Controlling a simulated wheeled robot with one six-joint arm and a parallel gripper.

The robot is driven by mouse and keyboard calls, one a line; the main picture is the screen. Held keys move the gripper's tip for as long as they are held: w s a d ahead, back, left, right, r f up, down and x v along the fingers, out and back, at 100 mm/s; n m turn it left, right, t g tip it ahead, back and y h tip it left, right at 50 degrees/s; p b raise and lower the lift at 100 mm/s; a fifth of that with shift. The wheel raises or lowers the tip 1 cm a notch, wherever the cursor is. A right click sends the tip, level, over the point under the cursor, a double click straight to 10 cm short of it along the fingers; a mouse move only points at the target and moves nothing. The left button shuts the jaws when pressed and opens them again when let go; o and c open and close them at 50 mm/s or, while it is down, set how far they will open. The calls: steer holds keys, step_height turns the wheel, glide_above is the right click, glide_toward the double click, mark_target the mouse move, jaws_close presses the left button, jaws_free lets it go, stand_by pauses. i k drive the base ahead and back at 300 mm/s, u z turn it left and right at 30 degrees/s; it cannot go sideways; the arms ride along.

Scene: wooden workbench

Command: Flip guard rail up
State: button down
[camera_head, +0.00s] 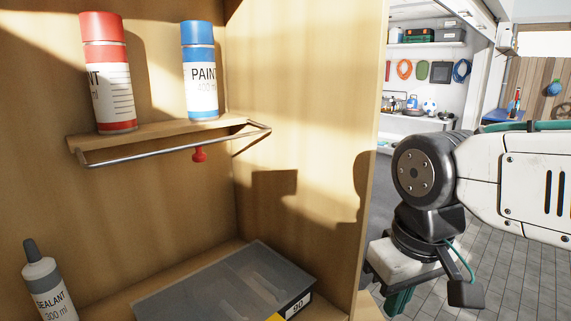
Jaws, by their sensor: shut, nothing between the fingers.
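The guard rail (165,150) is a thin metal bar along the front of a small wooden shelf (160,131) inside the cabinet. It sits down, at or slightly below the shelf's edge, with its right end bent back toward the shelf. A red knob (199,154) shows just under the shelf, behind the bar. My gripper (397,302) is at the bottom right, outside the cabinet and well away from the rail. It points down, shut and empty, with its tips partly hidden at the picture's lower edge.
A red paint can (107,75) and a blue paint can (199,75) stand on the shelf. Below are a sealant bottle (48,283) and a grey lidded case (230,285). The cabinet's right side wall (368,150) stands between my arm and the shelf.

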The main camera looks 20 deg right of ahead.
mark_target(199, 156)
steer(key=z, duration=0.15)
steer(key=k, duration=0.95)
steer(key=u, duration=1.35)
steer(key=i, duration=0.5)
steer(key=u, duration=0.1)
